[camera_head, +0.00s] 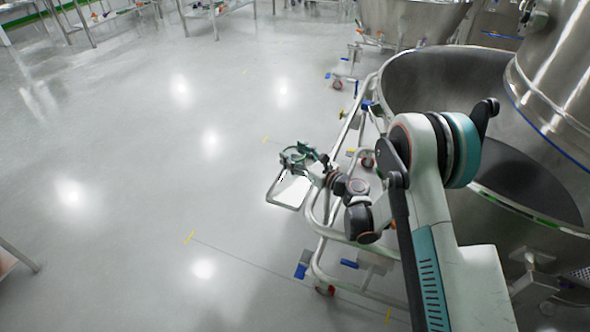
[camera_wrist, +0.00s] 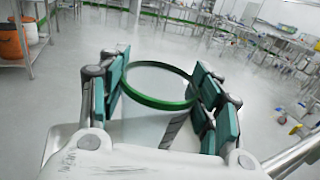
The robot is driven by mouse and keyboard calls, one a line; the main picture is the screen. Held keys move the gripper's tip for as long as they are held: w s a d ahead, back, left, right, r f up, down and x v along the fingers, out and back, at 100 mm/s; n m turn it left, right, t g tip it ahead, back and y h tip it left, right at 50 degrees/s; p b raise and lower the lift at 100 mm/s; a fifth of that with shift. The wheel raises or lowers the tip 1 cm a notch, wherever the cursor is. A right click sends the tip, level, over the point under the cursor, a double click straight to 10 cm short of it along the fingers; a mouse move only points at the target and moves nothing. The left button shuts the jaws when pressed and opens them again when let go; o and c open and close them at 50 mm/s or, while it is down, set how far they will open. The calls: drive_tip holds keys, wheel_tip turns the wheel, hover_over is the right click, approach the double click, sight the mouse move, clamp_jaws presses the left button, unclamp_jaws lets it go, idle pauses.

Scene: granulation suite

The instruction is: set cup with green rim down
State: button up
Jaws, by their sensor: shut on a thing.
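The cup with green rim (camera_wrist: 150,128) is between the teal finger pads of my gripper (camera_wrist: 160,85) in the wrist view. Its round green rim faces up towards the camera, and its body looks grey and smooth. The pads press on it from left and right, so my gripper is shut on it. In the head view my gripper (camera_head: 299,156) is held out over the floor, left of the trolley frame. There the cup is too small and too covered by the fingers to make out clearly.
A tubular trolley frame (camera_head: 312,232) with castors stands beside the large steel bowl (camera_head: 430,68) at right. Open grey floor (camera_head: 120,190) spreads to the left. In the wrist view, a rack (camera_wrist: 34,50) with an orange bucket (camera_wrist: 11,45) is at far left, and tables (camera_wrist: 275,47) at the right.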

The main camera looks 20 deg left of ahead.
drive_tip(key=shift+f+b, duration=0.8)
drive_tip(key=shift+f, duration=1.6)
drive_tip(key=shift+r, duration=0.1)
drive_tip(key=o, duration=1)
